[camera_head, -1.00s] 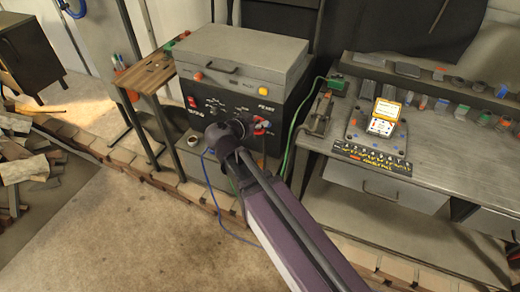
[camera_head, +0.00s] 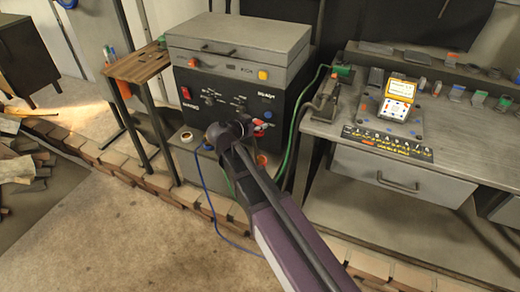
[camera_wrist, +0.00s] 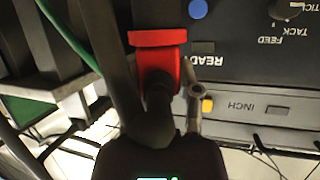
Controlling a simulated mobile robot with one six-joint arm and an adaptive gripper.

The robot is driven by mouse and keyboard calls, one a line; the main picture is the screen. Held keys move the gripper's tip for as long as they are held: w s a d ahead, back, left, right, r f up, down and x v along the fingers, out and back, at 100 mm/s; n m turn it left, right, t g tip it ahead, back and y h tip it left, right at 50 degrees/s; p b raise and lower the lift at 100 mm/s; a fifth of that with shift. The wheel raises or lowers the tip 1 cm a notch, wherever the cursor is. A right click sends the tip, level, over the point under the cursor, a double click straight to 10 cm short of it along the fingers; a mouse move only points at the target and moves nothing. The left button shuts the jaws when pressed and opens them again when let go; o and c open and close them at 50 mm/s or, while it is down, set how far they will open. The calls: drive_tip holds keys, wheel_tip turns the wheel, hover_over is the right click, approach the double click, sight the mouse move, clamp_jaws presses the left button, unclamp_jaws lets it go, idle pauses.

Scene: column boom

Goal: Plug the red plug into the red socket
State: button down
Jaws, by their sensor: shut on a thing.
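My gripper (camera_head: 250,126) is at the front panel of the dark machine (camera_head: 190,120), low on its right side. In the wrist view my gripper (camera_wrist: 160,88) is shut on the red plug (camera_wrist: 161,65), between a dark finger at left and a thin grey finger at right. A wide red flange (camera_wrist: 158,38) shows at the far end of the plug, close to the panel. I cannot tell whether this flange is the red socket or part of the plug, nor whether the plug is seated. Red also shows beside my gripper in the head view.
A green cable (camera_head: 297,125) hangs right of the machine and a blue cable (camera_head: 208,195) trails onto the floor. A workbench (camera_head: 350,120) with a yellow meter (camera_head: 398,97) stands at right. A wooden-topped stand (camera_head: 138,65) is at left. Open floor lies in front.

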drive_tip(key=w+f+b, duration=0.4)
drive_tip(key=f+b, duration=0.2)
drive_tip(key=f, duration=0.1)
drive_tip(key=w+f+b, duration=0.3)
drive_tip(key=f+b, duration=0.4)
drive_tip(key=shift+w+f+m+h, duration=0.2)
drive_tip(key=shift+w+m+h, duration=0.1)
drive_tip(key=shift+w, duration=0.05)
drive_tip(key=shift+d, duration=0.1)
drive_tip(key=shift+f, duration=0.1)
drive_tip(key=shift+f+b, duration=2.8)
drive_tip(key=shift+b, duration=0.25)
drive_tip(key=shift+f+b, duration=0.55)
drive_tip(key=shift+b, duration=0.05)
drive_tip(key=c, duration=0.6)
unclamp_jaws()
drive_tip(key=shift+s, duration=0.1)
drive_tip(key=shift+p+v, duration=2.05)
drive_tip(key=shift+v, duration=3.4)
